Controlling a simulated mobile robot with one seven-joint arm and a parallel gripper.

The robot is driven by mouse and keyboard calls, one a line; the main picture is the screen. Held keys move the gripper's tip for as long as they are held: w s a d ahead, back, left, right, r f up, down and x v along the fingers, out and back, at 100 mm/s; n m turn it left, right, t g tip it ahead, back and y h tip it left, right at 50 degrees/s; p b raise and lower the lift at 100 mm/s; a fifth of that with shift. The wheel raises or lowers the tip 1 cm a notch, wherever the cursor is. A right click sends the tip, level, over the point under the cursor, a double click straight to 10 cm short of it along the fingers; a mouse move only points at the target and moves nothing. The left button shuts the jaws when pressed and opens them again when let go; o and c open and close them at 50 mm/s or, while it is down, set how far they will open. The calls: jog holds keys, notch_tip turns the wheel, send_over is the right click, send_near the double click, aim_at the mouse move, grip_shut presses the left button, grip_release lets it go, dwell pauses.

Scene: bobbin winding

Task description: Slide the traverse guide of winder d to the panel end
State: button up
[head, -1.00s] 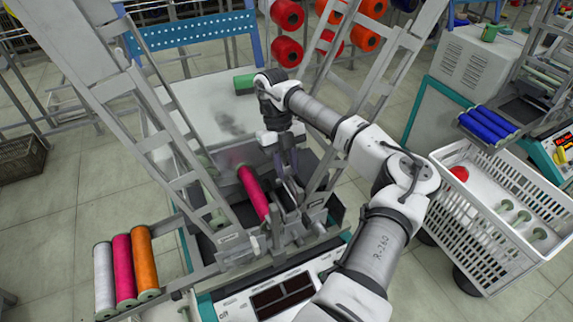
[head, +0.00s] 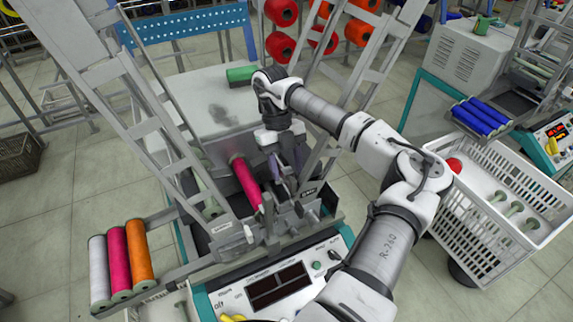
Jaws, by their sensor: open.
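The winder's front control panel (head: 281,285) has dark displays and a green button. Behind it, a magenta bobbin (head: 246,183) sits on the winder between two leaning grey frames. My gripper (head: 284,172) points down over the mechanism just right of the bobbin, with its fingers open. A grey upright piece (head: 269,217), which looks like the traverse guide, stands at the bobbin's panel-side end. The fingers overlap the grey parts there, so I cannot tell whether they touch or straddle the guide. No winder letter is readable.
White, magenta and orange bobbins (head: 127,266) lie on a rack at front left. A white crate (head: 500,205) stands at right. The leaning ladder frames (head: 150,110) rise close on both sides of my gripper. A green bobbin (head: 241,75) lies on the grey housing behind.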

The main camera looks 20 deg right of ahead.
jog(key=b+v, duration=0.2)
jog(key=v, duration=1.2)
jog(key=shift+s+f, duration=0.1)
jog(key=shift+s, duration=0.05)
